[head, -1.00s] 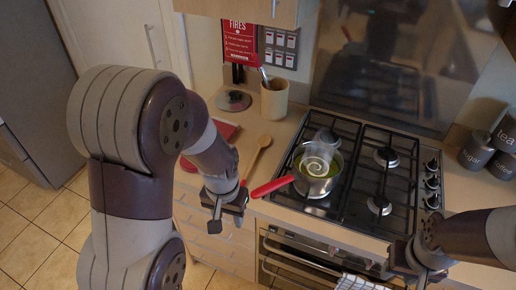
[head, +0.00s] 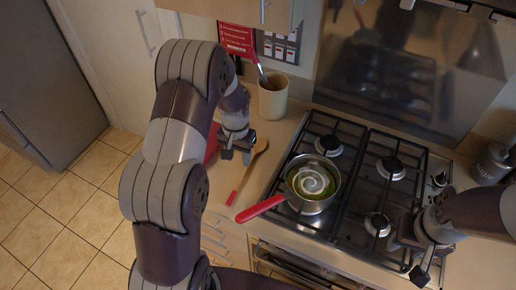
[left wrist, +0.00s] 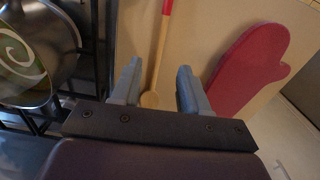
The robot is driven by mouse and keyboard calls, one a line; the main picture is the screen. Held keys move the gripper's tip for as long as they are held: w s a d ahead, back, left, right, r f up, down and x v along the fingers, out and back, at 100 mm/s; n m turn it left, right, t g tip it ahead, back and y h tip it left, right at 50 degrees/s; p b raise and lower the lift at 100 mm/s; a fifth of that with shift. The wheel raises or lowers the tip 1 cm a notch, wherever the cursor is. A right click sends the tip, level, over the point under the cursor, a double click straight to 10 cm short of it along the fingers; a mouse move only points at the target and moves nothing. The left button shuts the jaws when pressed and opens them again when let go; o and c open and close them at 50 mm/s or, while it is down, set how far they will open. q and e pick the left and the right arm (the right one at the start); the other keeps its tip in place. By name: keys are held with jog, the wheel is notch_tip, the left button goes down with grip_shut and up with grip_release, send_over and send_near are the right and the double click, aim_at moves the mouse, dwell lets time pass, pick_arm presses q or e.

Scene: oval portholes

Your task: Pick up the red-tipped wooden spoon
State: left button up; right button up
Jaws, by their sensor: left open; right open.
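The wooden spoon (head: 247,172) lies on the counter left of the hob, its bowl toward the back and its red tip toward the front edge. In the left wrist view the spoon (left wrist: 160,50) runs between my finger lines, bowl near the fingers and red tip at the top edge. My left gripper (head: 238,152) is open and empty, above the counter beside the spoon's bowl end; its two fingers (left wrist: 160,85) stand on either side of the bowl in the wrist view. My right gripper (head: 420,268) is open and empty over the hob's front right.
A saucepan (head: 311,184) with green contents stands on the hob, its red handle pointing front left. A red oven mitt (left wrist: 251,65) lies beside the spoon. A utensil crock (head: 272,98) stands behind it.

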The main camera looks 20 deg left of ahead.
pick_arm(q)
jog(key=p, duration=0.2)
send_over(239, 183)
jog(key=f, duration=0.5)
jog(key=shift+s+f, duration=0.1)
jog(key=shift+s, duration=0.3)
jog(key=f+p, duration=0.1)
jog(key=f, duration=0.1)
jog(key=f+p, duration=0.1)
jog(key=f, duration=0.1)
jog(key=f+p, duration=0.1)
jog(key=f, duration=0.1)
jog(key=shift+w+f, duration=0.2)
jog(key=shift+w, duration=0.2)
jog(key=shift+s+a+f, duration=0.1)
jog(key=shift+s+f, duration=0.1)
jog(key=shift+w, duration=0.1)
grip_shut()
pick_arm(e)
jog(key=r, duration=0.2)
jog(key=s+r, duration=0.1)
jog(key=r, duration=0.2)
jog(key=shift+r, duration=0.35)
